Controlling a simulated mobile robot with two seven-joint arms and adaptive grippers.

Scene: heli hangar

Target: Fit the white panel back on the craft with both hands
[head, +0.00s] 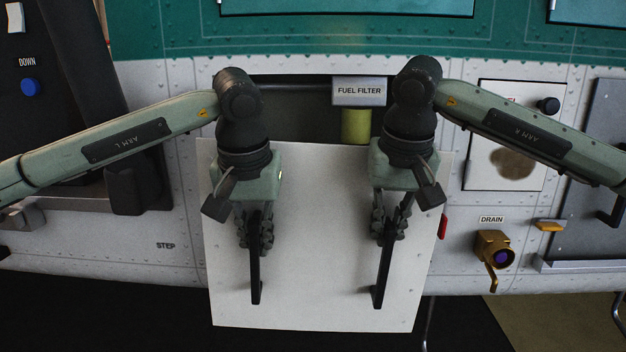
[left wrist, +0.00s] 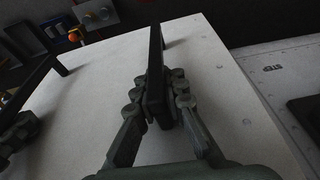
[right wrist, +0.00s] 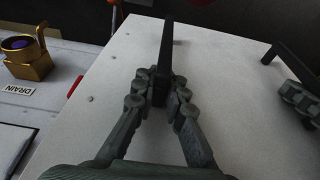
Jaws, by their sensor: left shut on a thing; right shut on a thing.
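The white panel (head: 315,230) hangs between my two arms in front of the craft's side, a little tilted in the head view. It has two black upright handles. My left gripper (head: 257,240) is shut on the left handle (head: 256,285), which also shows in the left wrist view (left wrist: 155,70). My right gripper (head: 388,238) is shut on the right handle (head: 382,285), seen too in the right wrist view (right wrist: 166,50). Above the panel's top edge is a dark opening (head: 300,115) in the craft, partly hidden by the panel. I cannot tell the gap between panel and craft.
A fuel filter label (head: 359,91) and a yellow-green filter (head: 356,126) show in the opening. A brass drain valve (head: 494,248) and a red piece (head: 443,226) are right of the panel. A step label (head: 166,245) is left. The dark floor (head: 100,315) below is clear.

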